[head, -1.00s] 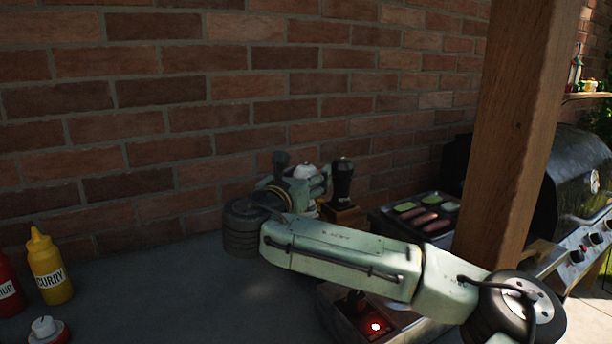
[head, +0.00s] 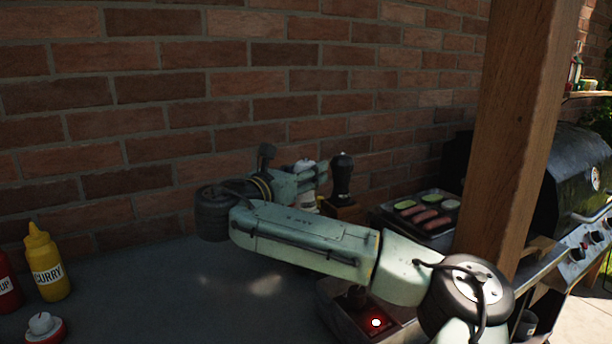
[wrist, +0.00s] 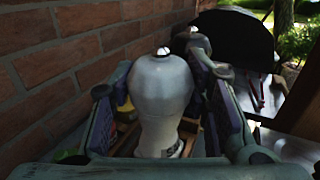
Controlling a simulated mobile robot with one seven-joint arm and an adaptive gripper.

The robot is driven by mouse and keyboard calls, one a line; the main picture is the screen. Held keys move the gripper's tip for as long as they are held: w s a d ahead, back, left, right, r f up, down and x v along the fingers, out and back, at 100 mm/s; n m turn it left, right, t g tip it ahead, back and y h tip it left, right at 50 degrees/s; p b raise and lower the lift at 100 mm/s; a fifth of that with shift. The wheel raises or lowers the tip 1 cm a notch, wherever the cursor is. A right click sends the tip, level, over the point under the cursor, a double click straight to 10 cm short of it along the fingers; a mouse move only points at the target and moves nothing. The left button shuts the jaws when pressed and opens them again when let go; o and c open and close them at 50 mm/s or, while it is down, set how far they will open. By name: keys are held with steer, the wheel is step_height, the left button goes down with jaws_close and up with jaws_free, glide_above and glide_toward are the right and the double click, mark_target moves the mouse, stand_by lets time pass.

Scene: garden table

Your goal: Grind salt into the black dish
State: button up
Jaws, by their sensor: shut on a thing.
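A white salt grinder (wrist: 162,95) with a rounded head and a partly hidden label starting with S stands between my fingers in the wrist view. My gripper (wrist: 165,85) is shut on it, one finger on each side. In the head view the grinder (head: 305,172) shows only partly behind my gripper (head: 300,180), near the brick wall. It looks upright, close to a wooden holder (head: 350,212). I cannot tell whether its base still rests in the holder. I cannot make out the black dish in either view.
A black mill (head: 342,180) stands just right of the grinder. Further right are a tray of sausages and vegetable slices (head: 428,218), a wooden post (head: 515,130) and a grill (head: 580,185). A yellow curry bottle (head: 46,265) stands left. The counter's middle (head: 190,300) looks clear.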

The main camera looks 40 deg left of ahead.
mark_target(306, 162)
steer(key=shift+m+h, duration=0.6)
steer(key=shift+h, duration=0.4)
steer(key=o, duration=1.2)
step_height(306, 162, up, 10)
